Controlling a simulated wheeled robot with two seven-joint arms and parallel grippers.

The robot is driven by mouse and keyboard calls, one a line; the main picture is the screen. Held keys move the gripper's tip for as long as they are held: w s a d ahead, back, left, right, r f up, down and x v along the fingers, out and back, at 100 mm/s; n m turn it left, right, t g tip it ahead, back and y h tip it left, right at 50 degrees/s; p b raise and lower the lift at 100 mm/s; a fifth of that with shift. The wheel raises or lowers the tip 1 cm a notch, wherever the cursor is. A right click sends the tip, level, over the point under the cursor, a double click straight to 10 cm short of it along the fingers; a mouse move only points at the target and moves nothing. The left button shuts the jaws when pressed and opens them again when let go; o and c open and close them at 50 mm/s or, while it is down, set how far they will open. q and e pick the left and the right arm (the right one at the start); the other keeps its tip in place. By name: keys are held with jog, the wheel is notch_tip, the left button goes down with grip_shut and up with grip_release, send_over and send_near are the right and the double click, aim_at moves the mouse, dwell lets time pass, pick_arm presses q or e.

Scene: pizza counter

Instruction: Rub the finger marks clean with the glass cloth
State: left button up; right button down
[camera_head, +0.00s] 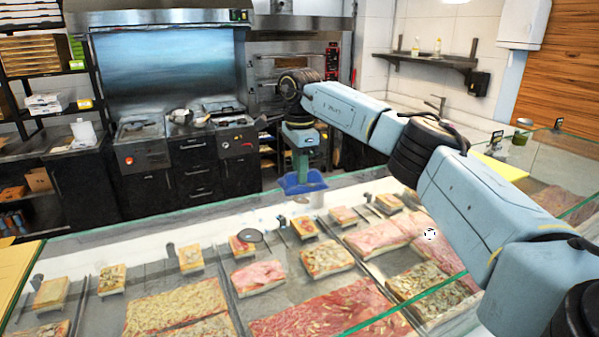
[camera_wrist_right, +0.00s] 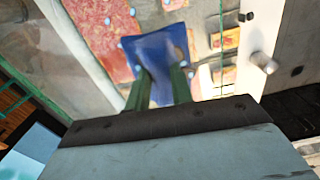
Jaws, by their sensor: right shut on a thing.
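My right gripper (camera_head: 303,160) reaches down at the back edge of the glass counter, and its green fingers also show in the wrist view (camera_wrist_right: 158,92). It is shut on the blue glass cloth (camera_head: 301,183), which hangs spread below the fingertips. The cloth also shows in the wrist view (camera_wrist_right: 156,52). Several small pale blue spots (camera_wrist_right: 107,20) show beside the cloth there and look like the finger marks. Whether the cloth touches the glass I cannot tell. A small round white patch (camera_head: 430,234) shows over the right pizzas; I cannot tell what it is. My left gripper is out of view.
A white cylinder (camera_head: 317,198) stands close beside the cloth. The glass counter (camera_head: 120,231) holds several trays of pizza slices. Ovens (camera_head: 290,70) and a dark worktop stand behind. A sink tap (camera_head: 436,104) is at the back right.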

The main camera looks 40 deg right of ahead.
jog(key=shift+r, duration=1.5)
